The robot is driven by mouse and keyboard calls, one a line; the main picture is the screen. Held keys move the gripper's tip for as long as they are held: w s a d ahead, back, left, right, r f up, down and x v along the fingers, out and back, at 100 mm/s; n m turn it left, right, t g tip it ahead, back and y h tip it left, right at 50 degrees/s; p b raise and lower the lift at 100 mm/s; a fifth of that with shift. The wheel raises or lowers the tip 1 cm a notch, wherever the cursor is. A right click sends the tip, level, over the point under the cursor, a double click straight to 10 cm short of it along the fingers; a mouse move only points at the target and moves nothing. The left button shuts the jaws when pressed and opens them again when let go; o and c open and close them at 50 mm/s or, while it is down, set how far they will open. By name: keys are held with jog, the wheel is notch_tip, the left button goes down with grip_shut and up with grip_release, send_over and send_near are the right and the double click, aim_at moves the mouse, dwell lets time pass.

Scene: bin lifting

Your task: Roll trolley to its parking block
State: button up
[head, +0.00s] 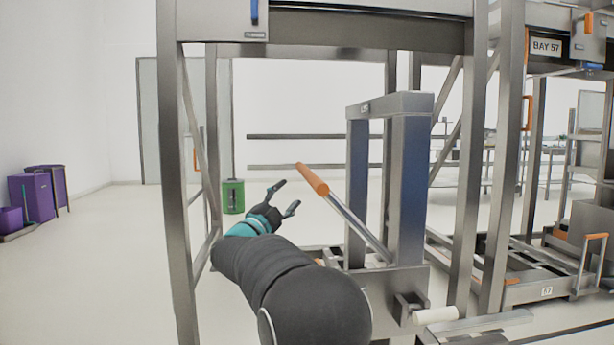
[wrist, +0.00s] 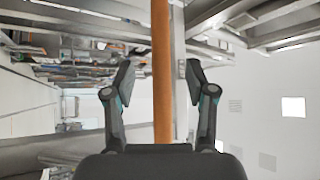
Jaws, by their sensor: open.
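A grey metal trolley-like frame with a tall double column (head: 408,180) stands at the centre of the head view. A slanted lever with an orange grip (head: 312,180) rises from its base to the upper left. My gripper (head: 285,196) is open, just left of the orange grip, with a gap between them in the head view. In the wrist view, the orange grip (wrist: 162,80) runs upright between the spread fingers, apart from both. I cannot tell which part is the parking block.
A steel rack post (head: 172,180) stands left of my arm, and another post (head: 470,170) stands right of the column. A white roller (head: 435,315) lies at the base. A green canister (head: 233,196) stands behind. Purple bins (head: 32,197) stand far left, with open floor before them.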

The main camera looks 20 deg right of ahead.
aim_at(307, 175)
jog(key=p+x, duration=0.1)
jog(key=x, duration=1)
jog(key=shift+w+d+r+p, duration=0.1)
jog(key=shift+w+p, duration=0.05)
jog(key=shift+p, duration=0.2)
grip_shut()
